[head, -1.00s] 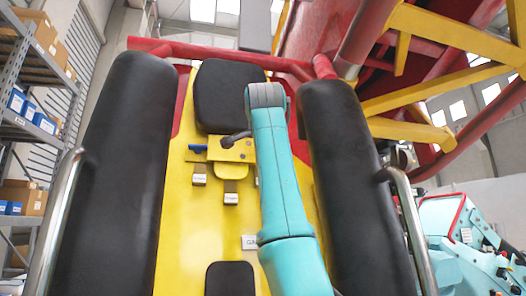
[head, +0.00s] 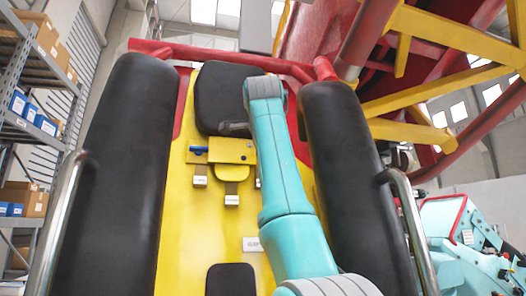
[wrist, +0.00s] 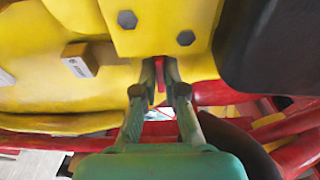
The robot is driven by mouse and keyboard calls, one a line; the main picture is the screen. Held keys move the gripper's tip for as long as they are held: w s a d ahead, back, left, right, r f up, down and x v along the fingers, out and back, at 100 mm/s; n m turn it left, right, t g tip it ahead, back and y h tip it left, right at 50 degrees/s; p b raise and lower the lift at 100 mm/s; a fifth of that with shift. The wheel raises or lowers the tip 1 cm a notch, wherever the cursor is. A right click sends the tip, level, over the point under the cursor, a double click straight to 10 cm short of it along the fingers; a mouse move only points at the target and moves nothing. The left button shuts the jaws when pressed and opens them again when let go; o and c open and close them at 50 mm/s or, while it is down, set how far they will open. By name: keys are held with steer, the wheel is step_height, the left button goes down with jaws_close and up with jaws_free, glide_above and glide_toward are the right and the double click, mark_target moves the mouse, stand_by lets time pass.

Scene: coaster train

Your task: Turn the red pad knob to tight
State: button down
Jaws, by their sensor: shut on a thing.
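In the wrist view the two fingers of my gripper (wrist: 158,84) point up at the underside of a yellow bracket with bolts. A narrow strip of red, which looks like the red pad knob (wrist: 160,72), shows between the fingers. My gripper is shut on it. Most of the knob is hidden by the fingers, and its turn position cannot be read. In the head view my teal arm reaches up over the yellow seat panel (head: 178,250), and neither the fingertips nor the knob can be made out there.
A yellow bracket with a blue handle (head: 198,149) sits left of my arm. White tags (head: 200,181) hang below it. Black padded bolsters (head: 115,170) stand on both sides, with curved metal rails outside them. A black pad (wrist: 275,45) lies close right of my fingers.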

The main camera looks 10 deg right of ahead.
steer(key=c, duration=1.3)
jaws_free()
steer(key=shift+o, duration=0.2)
steer(key=v, duration=1.2)
